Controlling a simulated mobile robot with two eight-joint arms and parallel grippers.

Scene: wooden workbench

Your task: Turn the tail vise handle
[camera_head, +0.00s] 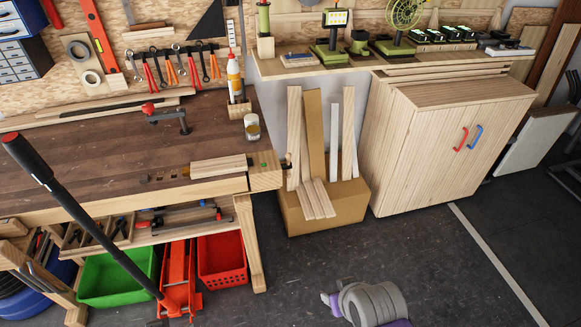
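The wooden workbench (90,165) fills the left of the head view. At the right end of its front edge is the tail vise (265,180), a light wooden block with a small green mark on top. A small dark and brassy part, which looks like the vise handle (287,164), sticks out from the block's right end. It is too small to tell its angle. A light wooden board (220,166) lies on the bench just left of the vise. Neither of my grippers shows in this view.
A cardboard box (325,210) with upright boards stands close right of the vise. A glue bottle (235,80), a can (252,127) and a clamp (168,118) are on the bench. A grey and purple rounded part shows at the bottom edge. The floor before the cabinet (440,145) is clear.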

